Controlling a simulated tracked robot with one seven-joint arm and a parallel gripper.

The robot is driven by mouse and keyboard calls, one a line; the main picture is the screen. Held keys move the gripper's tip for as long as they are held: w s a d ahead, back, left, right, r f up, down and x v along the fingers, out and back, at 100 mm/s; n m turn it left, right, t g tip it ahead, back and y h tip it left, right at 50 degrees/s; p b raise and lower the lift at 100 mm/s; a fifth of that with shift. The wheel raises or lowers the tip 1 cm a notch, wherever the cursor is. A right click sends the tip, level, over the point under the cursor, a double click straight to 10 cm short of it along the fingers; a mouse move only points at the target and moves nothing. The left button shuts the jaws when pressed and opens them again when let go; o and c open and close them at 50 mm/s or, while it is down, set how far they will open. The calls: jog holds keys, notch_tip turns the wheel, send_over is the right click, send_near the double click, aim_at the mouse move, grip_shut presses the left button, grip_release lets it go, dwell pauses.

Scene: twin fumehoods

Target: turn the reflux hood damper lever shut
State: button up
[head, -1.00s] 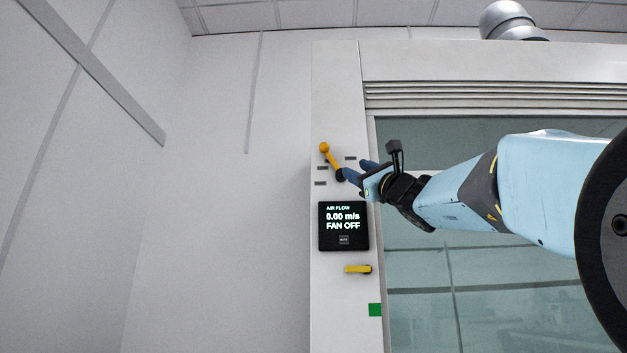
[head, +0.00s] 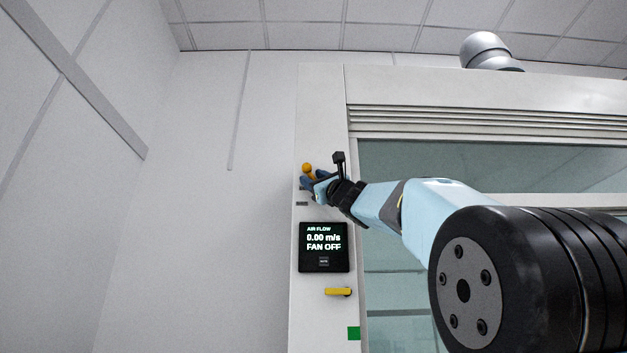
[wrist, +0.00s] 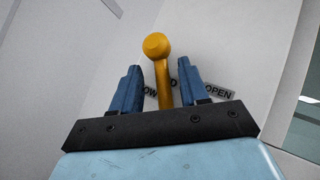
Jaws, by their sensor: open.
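The damper lever, yellow with a round knob, stands on the hood's left post; its knob (head: 307,168) shows just above my gripper (head: 308,182) in the head view. In the wrist view the lever (wrist: 162,85) rises between the two blue fingers of my gripper (wrist: 160,88), with the knob above the fingertips. The fingers are open, one on each side of the stem, with a gap on both sides. Labels lie behind: "OPEN" (wrist: 218,92) on the right and a partly hidden one ending "OW" on the left. The lever's pivot is hidden.
Below is a black air flow display (head: 323,247) reading 0.00 m/s, FAN OFF. The glass sash (head: 400,290) lies right of the post.

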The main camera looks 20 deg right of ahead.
grip_shut()
dwell(0.4)
